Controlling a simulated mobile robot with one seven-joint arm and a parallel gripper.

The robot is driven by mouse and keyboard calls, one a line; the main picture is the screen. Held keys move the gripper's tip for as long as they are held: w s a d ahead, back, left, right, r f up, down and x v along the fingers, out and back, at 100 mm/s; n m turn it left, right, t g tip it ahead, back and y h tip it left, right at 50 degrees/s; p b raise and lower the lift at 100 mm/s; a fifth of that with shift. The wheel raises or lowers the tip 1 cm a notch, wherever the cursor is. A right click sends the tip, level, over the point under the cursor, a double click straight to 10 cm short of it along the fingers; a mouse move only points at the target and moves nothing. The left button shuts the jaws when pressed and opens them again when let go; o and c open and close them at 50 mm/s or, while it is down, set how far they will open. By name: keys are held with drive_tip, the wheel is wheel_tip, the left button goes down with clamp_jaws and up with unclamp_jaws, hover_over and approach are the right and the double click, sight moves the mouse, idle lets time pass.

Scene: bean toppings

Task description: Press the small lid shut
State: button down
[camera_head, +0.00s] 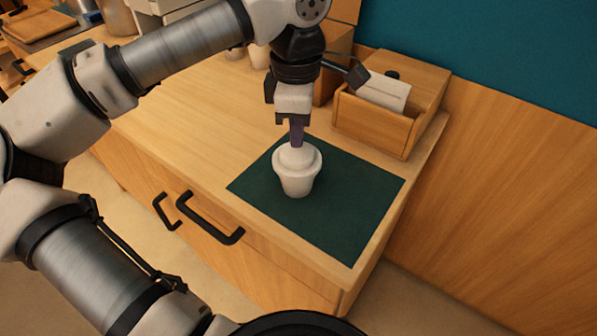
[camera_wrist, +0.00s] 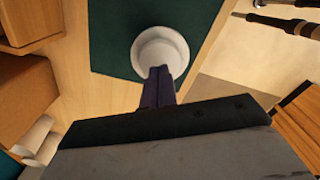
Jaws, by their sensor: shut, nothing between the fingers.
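A white cup (camera_head: 296,184) stands upright on the dark green mat (camera_head: 353,198). A small white domed lid (camera_head: 288,157) sits on top of it; I cannot tell whether it is fully seated. My gripper (camera_head: 297,143) points down with its fingers together and empty. Its tips are at the top of the lid, touching or very close. In the wrist view the lid (camera_wrist: 160,48) shows as a pale round shape, partly hidden behind my gripper's fingers (camera_wrist: 161,73).
A wooden box (camera_head: 374,125) with pale cards stands behind the mat at the right. Other cups (camera_head: 259,56) stand at the back. The counter (camera_head: 195,118) left of the mat is clear. Black drawer handles (camera_head: 210,219) stick out in front.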

drive_tip(key=shift+f, duration=0.2)
drive_tip(key=shift+f+b, duration=0.3)
drive_tip(key=shift+b, duration=0.2)
drive_tip(key=shift+f, duration=0.35)
drive_tip(key=shift+r, duration=0.1)
wheel_tip(320, 180, up, 5)
drive_tip(key=p, duration=0.2)
drive_tip(key=shift+p, duration=0.3)
drive_tip(key=shift+f, duration=0.2)
